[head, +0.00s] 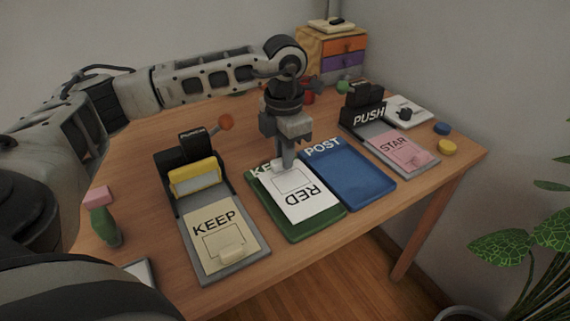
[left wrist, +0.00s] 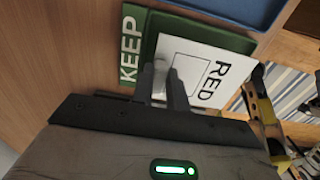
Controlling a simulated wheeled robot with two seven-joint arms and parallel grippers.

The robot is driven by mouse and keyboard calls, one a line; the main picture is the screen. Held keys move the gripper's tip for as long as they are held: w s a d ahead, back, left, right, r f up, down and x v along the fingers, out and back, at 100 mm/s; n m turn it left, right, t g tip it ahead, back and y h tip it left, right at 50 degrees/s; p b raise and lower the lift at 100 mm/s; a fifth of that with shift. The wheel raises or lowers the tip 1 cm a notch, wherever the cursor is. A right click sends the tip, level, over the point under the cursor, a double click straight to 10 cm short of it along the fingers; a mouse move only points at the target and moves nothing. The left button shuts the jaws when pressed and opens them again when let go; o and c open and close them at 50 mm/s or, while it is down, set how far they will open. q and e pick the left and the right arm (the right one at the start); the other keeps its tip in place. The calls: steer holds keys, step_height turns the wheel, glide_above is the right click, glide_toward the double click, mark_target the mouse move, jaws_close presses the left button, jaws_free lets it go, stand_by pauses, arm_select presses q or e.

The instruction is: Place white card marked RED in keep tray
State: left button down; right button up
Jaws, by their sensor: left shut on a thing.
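The white card marked RED (head: 312,207) lies over the green tray labelled KEEP (head: 268,213), a little askew to it and covering part of its label. My left gripper (head: 288,165) points down from above and is shut on the card near its edge. In the left wrist view the card (left wrist: 212,62) shows beside the fingers (left wrist: 165,84), with the KEEP label strip of the tray (left wrist: 131,45) uncovered. I cannot tell whether the card touches the tray floor. My right gripper is not in view.
A blue POST tray (head: 350,180) stands just right of the green tray. To the left is a stamping device with a cream KEEP card (head: 222,236). At right are a PUSH device (head: 362,112) and a pink STAR card (head: 400,150). A small drawer unit (head: 338,55) stands behind.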

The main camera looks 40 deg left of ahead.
arm_select(q)
steer(key=shift+w+f, duration=0.2)
steer(key=shift+f, duration=0.1)
steer(key=shift+a+f, duration=0.1)
steer(key=shift+f, duration=1.5)
steer(key=shift+f, duration=0.15)
steer(key=c, duration=1.4)
jaws_free()
